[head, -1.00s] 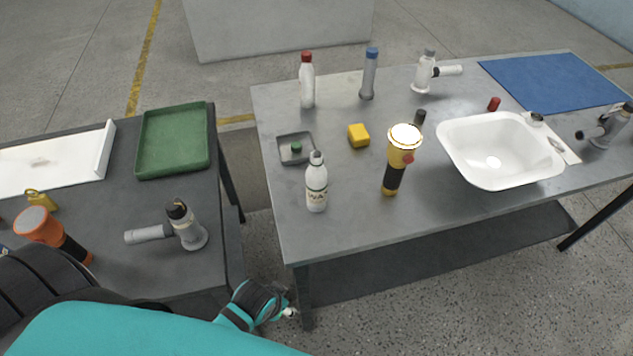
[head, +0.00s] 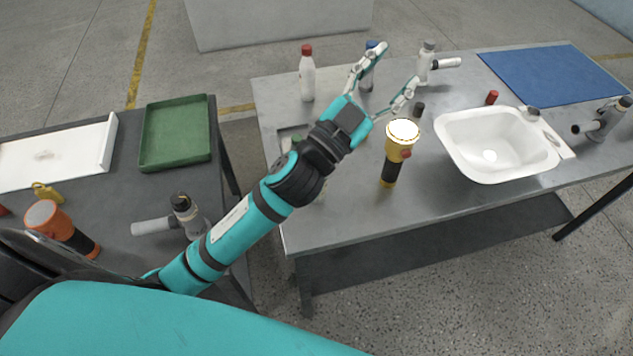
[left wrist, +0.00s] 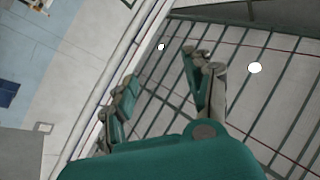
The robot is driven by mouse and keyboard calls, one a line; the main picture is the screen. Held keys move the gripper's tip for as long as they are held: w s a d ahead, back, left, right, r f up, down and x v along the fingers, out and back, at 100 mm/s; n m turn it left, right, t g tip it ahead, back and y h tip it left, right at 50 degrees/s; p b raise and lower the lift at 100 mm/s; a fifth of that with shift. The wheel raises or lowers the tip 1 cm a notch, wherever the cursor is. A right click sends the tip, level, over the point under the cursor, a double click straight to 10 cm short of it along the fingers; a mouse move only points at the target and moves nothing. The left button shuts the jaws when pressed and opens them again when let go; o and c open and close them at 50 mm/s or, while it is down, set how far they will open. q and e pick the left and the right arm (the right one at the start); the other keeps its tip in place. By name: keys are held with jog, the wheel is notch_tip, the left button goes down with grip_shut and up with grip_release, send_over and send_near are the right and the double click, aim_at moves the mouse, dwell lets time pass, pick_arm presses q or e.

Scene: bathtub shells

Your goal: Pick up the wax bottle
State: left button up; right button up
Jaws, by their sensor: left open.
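The wax bottle, white with a label, stands on the grey table. In the head view my left forearm covers nearly all of it; only a sliver of its lower side (head: 322,192) shows. My left gripper (head: 397,64) is open and empty, raised above the table, beyond the bottle and to its right, fingers pointing up and away. In the left wrist view the open fingers (left wrist: 162,72) show against the ceiling, with no bottle between them. My right gripper is not in view.
A yellow flashlight (head: 391,160) stands right of my left arm, near the white basin (head: 468,171). A red-capped bottle (head: 307,77) and a blue-capped bottle (head: 368,75) stand behind. A green tray (head: 176,160) lies on the left table. The front right table area is clear.

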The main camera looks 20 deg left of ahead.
pick_arm(q)
jog(key=s+d+r+m+g+h, duration=0.3)
jog(key=d+m+g+h, duration=0.3)
jog(key=m+g, duration=0.3)
jog(key=s+d+r+m+g+h, duration=0.2)
jog(key=s+d+m+g+h, duration=0.2)
jog(key=d+m+g+h, duration=0.5)
notch_tip(320, 180, down, 6)
jog(key=s+a+m+g+y, duration=0.1)
jog(key=s+m+g+y, duration=0.1)
jog(key=m+g+y, duration=0.35)
jog(key=w+a+f+m+t+y, duration=0.1)
jog(key=w+a+f+y, duration=0.25)
jog(key=a+y, duration=0.25)
jog(key=w+a+f+t+y, duration=0.1)
jog(key=w+a+f+y, duration=0.1)
jog(key=a+f+y, duration=0.3)
jog(key=w+a+r+n+y, duration=0.1)
jog(key=w+a+r+y, duration=0.1)
jog(key=a+y, duration=0.35)
jog(key=w+a+r+n+y, duration=0.1)
jog(key=a+r+n+y, duration=0.1)
jog(key=a, duration=0.7)
notch_tip(320, 180, down, 17)
jog(key=p, duration=0.5)
jog(key=shift+a+f+t, duration=0.2)
jog(key=shift+t, duration=0.25)
jog(key=shift+w, duration=0.1)
grip_shut()
